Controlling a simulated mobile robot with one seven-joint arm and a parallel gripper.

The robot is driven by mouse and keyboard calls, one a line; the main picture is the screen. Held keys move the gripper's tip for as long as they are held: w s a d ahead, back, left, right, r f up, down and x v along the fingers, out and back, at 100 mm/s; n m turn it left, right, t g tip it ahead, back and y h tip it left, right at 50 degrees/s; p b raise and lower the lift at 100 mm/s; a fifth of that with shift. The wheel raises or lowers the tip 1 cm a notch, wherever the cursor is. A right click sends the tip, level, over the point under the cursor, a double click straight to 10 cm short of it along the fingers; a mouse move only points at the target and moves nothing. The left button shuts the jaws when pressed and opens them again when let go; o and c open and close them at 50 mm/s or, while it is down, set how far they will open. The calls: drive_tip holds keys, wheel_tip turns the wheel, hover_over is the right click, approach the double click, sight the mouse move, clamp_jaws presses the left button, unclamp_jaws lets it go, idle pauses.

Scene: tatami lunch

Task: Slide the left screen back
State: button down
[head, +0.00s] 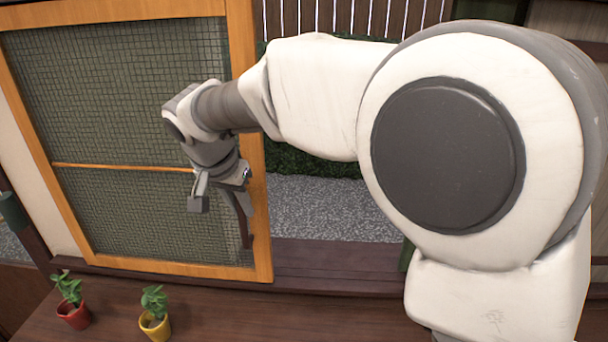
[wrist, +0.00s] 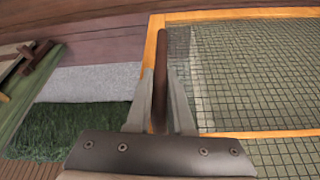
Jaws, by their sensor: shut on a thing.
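The left screen (head: 130,95) has an orange-brown wooden frame, a crossbar and greenish mesh. It stands at the left of the head view, and its mesh also fills the right of the wrist view (wrist: 255,70). A dark upright handle (wrist: 159,50) is fixed near the screen's edge; its lower end (head: 247,240) shows in the head view. My gripper (wrist: 160,82) is shut on this handle, one finger on each side. In the head view my gripper (head: 221,195) is in front of the screen's right side, and my wrist partly hides the frame.
Right of the screen is an opening with grey gravel (head: 330,208), a hedge and a slatted fence behind. The dark wooden sill (head: 325,257) runs below. A red-potted plant (head: 73,315) and a yellow-potted plant (head: 154,325) stand in front of the screen.

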drive_tip(key=a+p, duration=0.2)
drive_tip(key=a, duration=0.9)
drive_tip(key=c, duration=0.8)
unclamp_jaws()
drive_tip(key=shift+r, duration=0.1)
drive_tip(key=p+v, duration=0.2)
drive_tip(key=v, duration=1.5)
drive_tip(key=shift+r, duration=0.2)
